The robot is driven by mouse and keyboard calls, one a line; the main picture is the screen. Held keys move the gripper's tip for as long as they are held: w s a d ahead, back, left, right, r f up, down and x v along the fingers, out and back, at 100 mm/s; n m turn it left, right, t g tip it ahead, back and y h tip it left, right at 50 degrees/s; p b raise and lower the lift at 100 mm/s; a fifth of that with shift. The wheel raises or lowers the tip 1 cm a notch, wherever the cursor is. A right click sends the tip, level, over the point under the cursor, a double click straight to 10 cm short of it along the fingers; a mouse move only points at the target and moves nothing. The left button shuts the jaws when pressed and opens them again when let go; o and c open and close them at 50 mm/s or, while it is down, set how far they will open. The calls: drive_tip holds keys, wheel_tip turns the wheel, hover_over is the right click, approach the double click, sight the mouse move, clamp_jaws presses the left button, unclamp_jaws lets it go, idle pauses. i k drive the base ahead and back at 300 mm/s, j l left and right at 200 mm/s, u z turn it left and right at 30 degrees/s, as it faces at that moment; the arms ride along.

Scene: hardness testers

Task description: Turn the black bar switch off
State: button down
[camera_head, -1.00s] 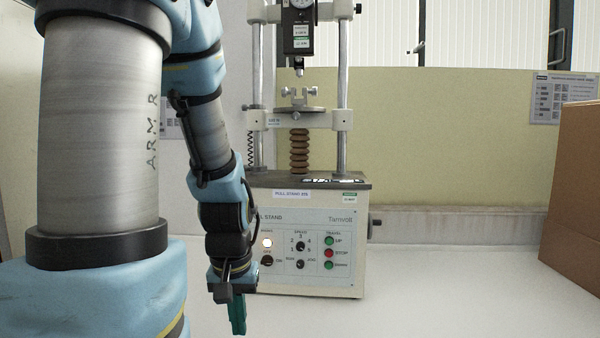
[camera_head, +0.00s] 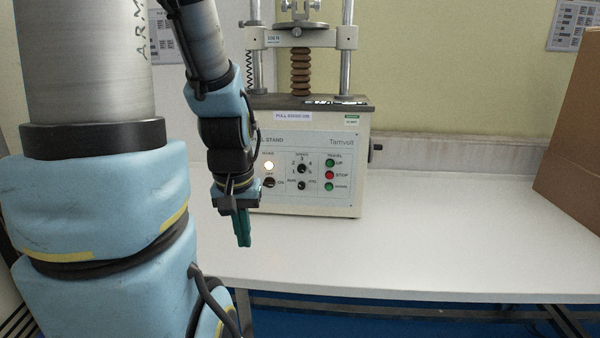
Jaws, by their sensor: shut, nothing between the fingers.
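The pull stand (camera_head: 310,150) is a pale machine with a control panel. The black bar switch (camera_head: 269,183) is at the panel's lower left, with OFF marked above it and ON to its right. Its exact angle is too small to tell. A lit white lamp (camera_head: 268,166) is just above it. My gripper (camera_head: 244,242) hangs in front of the panel's left side, to the left of and below the switch in the picture. Its green fingers are shut, pointing down, with nothing held. The gripper and arm hide the panel's left edge.
Black knobs (camera_head: 301,168) sit mid-panel, and green and red travel buttons (camera_head: 329,175) at its right. The white table (camera_head: 450,230) is clear in front and to the right. A brown box (camera_head: 575,140) stands at the right edge.

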sight(269, 182)
drive_tip(key=k+l+u, duration=0.1)
drive_tip(key=k+u, duration=0.35)
drive_tip(key=u, duration=1.1)
